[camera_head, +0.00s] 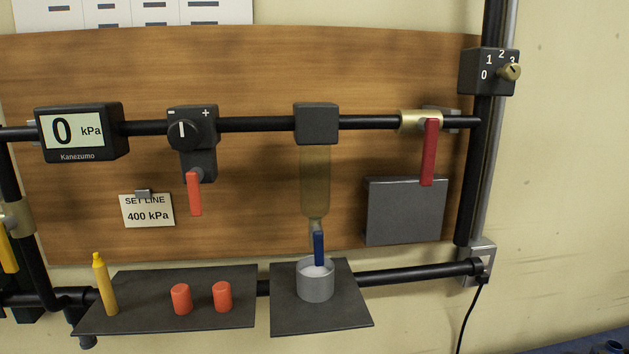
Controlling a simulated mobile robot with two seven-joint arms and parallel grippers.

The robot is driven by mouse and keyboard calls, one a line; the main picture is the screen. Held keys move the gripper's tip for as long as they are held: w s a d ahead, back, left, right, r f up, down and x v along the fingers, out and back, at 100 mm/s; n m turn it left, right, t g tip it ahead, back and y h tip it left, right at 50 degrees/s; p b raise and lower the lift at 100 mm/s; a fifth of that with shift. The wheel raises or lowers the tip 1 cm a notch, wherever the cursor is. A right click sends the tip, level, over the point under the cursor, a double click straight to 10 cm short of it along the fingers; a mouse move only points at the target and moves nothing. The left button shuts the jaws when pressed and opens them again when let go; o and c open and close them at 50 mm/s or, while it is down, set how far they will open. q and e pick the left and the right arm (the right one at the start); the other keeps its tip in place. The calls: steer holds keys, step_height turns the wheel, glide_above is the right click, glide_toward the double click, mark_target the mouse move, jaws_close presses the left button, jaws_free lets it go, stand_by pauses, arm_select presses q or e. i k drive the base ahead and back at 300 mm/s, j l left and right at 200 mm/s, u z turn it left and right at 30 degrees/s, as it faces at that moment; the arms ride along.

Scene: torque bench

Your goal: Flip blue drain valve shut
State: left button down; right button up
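The blue drain valve handle (319,247) hangs straight down below a yellowish translucent filter bowl (315,182). Its lower end is at the mouth of a grey cup (316,280); I cannot tell whether they touch. The small grey drain fitting (315,225) shows between the bowl and the handle. Neither of my grippers is in view.
The cup stands on a dark shelf (345,316). A shelf to the left (130,322) holds a yellow bottle (104,285) and two red cylinders (181,299). A red lever (429,152) hangs at the right. A gauge (79,132) reads 0 kPa.

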mark_target(317, 235)
steer(key=i+j, duration=0.1)
steer(key=j, duration=0.25)
steer(key=i+j, duration=0.1)
steer(key=j, duration=0.25)
steer(key=i+j+u, duration=0.1)
steer(key=j, duration=0.25)
steer(key=i+j, duration=0.15)
steer(key=j, duration=0.2)
